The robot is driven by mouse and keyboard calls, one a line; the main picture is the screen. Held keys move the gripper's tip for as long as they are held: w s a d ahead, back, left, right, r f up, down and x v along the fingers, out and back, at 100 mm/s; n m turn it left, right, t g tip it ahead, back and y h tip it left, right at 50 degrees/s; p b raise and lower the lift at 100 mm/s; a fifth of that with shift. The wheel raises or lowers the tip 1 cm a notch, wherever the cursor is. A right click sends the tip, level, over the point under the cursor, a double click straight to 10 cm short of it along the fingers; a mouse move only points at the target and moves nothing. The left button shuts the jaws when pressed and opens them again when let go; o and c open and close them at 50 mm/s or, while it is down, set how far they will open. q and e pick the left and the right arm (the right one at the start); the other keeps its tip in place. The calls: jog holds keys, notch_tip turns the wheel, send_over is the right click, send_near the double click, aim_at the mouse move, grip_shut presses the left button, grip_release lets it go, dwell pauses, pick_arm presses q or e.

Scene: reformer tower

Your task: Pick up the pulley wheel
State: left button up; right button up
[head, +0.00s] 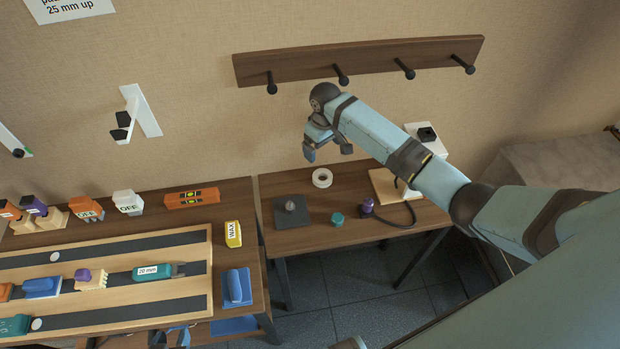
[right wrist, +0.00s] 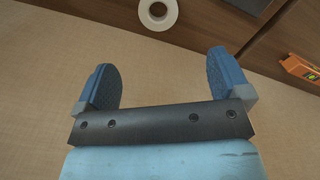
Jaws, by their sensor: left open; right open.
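The pulley wheel seems to be the white ring (head: 322,178) with a hole, lying near the back left of the small right-hand table. It also shows at the top of the right wrist view (right wrist: 158,13). My right gripper (head: 328,152) is open and empty, above and just behind the ring, close to the wall. Its two blue fingers (right wrist: 168,82) are spread wide, and the ring is apart from them.
On the small table (head: 348,214) stand a dark plate with a knob (head: 291,211), a teal cap (head: 338,219), a purple-topped piece with a cable (head: 367,206) and a wooden block (head: 388,184). A peg rail (head: 360,62) hangs above. An orange level (head: 192,198) lies on the left bench.

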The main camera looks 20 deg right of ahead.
aim_at(324, 175)
jog(key=f, duration=1.3)
jog(key=shift+s+d+f, duration=0.2)
jog(key=shift+f, duration=0.05)
jog(key=c, duration=1)
